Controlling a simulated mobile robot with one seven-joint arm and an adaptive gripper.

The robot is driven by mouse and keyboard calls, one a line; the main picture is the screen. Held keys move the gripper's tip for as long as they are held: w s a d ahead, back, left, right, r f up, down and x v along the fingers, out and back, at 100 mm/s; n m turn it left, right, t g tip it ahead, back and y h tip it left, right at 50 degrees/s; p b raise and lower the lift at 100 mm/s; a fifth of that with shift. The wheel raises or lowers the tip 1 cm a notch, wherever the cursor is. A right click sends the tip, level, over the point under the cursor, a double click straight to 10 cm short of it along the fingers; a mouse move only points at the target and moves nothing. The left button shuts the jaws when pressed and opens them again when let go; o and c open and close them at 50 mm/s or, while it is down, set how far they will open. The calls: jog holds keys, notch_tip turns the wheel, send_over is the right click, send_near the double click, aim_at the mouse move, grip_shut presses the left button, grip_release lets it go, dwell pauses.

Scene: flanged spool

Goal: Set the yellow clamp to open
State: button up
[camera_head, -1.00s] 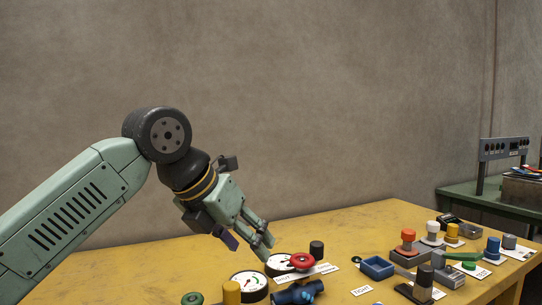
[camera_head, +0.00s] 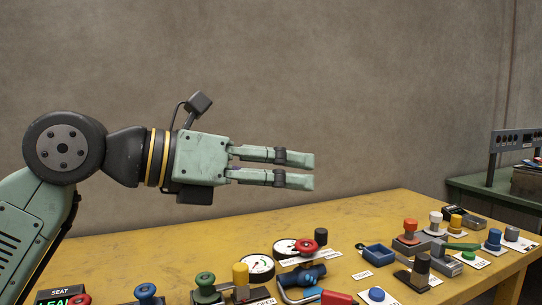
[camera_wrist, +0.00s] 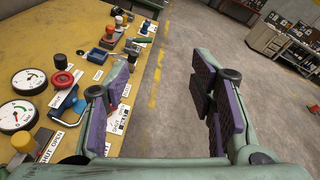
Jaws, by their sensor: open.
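The yellow clamp (camera_head: 240,275) shows as an upright yellow cylinder at the front of the yellow table in the head view. In the wrist view its yellow top (camera_wrist: 22,142) is at the lower left, by a white label (camera_wrist: 48,147) that seems to read shut and open. I cannot tell which setting it is at. My gripper (camera_head: 312,171) is open and empty, stretched level to the right, high above the table and apart from the clamp. In the wrist view its two fingers (camera_wrist: 162,82) stand wide apart, with floor showing between them.
A green knob (camera_head: 205,280) and a blue knob (camera_head: 146,291) stand left of the clamp. Two gauges (camera_head: 259,267), a red wheel (camera_head: 306,245) and a blue valve (camera_head: 303,276) with a red-ended handle are close on its right. Several other fixtures fill the table's right side.

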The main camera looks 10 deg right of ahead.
jog(key=shift+s+a+r+h, duration=0.25)
jog(key=shift+s+r+h, duration=0.1)
jog(key=shift+s+r, duration=0.25)
jog(key=shift+s+a+r+h, duration=0.2)
jog(key=shift+s+r+h, duration=0.15)
jog(key=shift+s+r, duration=0.25)
